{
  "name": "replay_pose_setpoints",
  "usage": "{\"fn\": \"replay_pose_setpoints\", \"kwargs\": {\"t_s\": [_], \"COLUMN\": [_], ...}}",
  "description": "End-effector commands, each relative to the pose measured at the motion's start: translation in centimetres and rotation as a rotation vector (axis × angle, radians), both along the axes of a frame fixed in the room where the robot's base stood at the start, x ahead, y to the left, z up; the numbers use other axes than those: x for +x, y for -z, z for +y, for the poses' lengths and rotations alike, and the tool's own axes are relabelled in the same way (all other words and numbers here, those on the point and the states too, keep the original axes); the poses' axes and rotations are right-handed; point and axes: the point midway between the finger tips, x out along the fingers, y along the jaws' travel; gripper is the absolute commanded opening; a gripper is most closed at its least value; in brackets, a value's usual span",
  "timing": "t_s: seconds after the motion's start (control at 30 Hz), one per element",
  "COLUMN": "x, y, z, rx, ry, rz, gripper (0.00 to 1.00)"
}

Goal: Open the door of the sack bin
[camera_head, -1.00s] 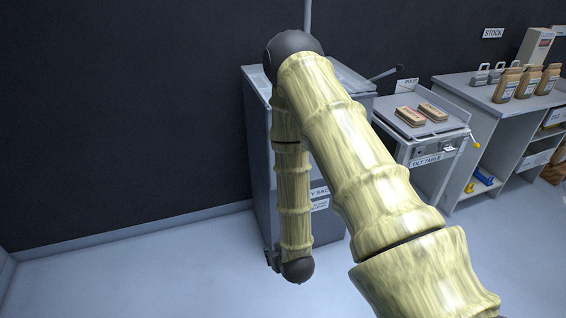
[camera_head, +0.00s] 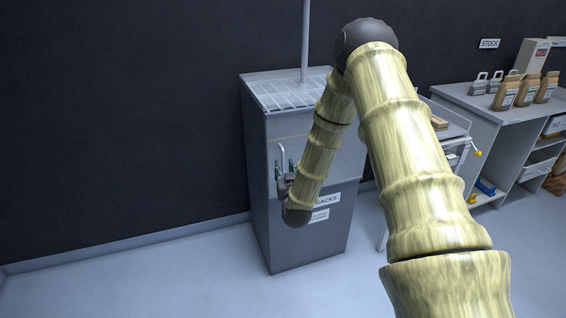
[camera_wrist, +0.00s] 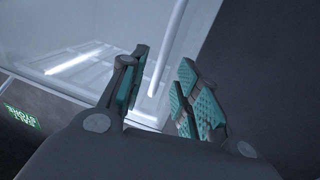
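The sack bin (camera_head: 295,248) is a grey cabinet with a slatted top and a label reading "SACKS", partly hidden by my arm. Its front door panel (camera_head: 291,130) looks closed. A pale upright bar handle (camera_head: 280,158) stands at the left of the panel. My gripper (camera_head: 287,176) is at the front left of the bin, close to the handle. In the wrist view my gripper (camera_wrist: 160,92) has its teal-padded fingers apart. The handle (camera_wrist: 171,45) runs down into the gap between them. I cannot tell whether either finger touches it.
A tilt table (camera_head: 447,130) stands right of the bin, partly behind my arm. Further right is a grey workbench (camera_head: 480,101) carrying several sacks (camera_head: 505,94). The dark wall (camera_head: 120,120) is behind. The floor (camera_head: 140,280) left and front of the bin is clear.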

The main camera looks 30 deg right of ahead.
Motion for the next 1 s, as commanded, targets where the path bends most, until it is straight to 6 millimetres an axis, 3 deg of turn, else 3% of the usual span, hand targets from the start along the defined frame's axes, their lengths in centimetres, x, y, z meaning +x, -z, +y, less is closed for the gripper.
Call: {"fn": "replay_pose_setpoints", "kwargs": {"t_s": [0.3, 0.73, 0.77, 0.93, 1.0], "x": [3.7, 4.4, 4.4, 4.4, 4.4], "y": [0.0, 0.0, 0.0, 0.0, 0.0], "z": [-1.7, -2.0, -2.0, -2.0, -2.0], "rx": [0.0, 0.0, 0.0, 0.0, 0.001], "ry": [0.0, 0.0, 0.0, 0.0, 0.0], "rz": [0.0, 0.001, 0.001, 0.001, 0.0], "gripper": [0.32, 0.32, 0.3, 0.0, 0.0]}}
